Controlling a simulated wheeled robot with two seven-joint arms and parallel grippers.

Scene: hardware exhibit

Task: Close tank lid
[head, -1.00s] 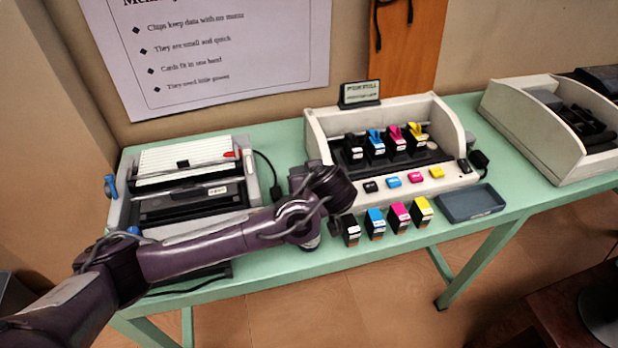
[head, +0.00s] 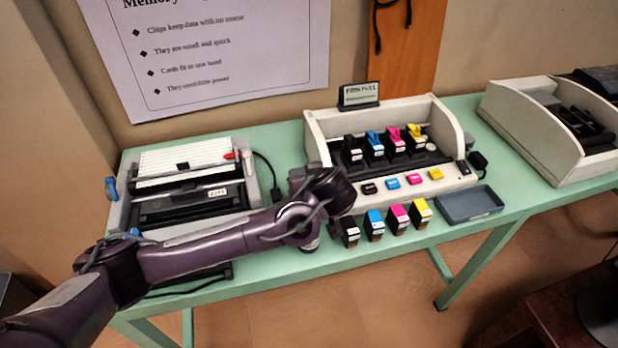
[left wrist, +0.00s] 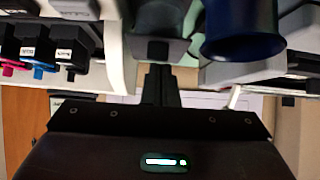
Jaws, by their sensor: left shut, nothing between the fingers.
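The white ink printer (head: 412,190) holds a row of tanks at its front opening: a black tank (head: 352,155), a cyan tank (head: 376,150), a magenta tank (head: 397,145) and a yellow tank (head: 417,139). Upright flaps stand above the tanks; which lids are open is too small to tell. My left arm crosses in front of the left machine, its wrist at the printer's left side. My left gripper (left wrist: 160,86) shows in the left wrist view, fingers shut and empty. A dark blue cylinder (left wrist: 240,28) and grey block (left wrist: 155,45) are close beyond it. My right gripper is not in view.
Loose black, cyan, magenta and yellow cartridges (head: 400,216) stand in front of the printer beside a dark tray (head: 470,204). A sign (head: 359,94) stands behind it. Another machine (head: 180,185) is at left, an open one (head: 548,128) at right.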

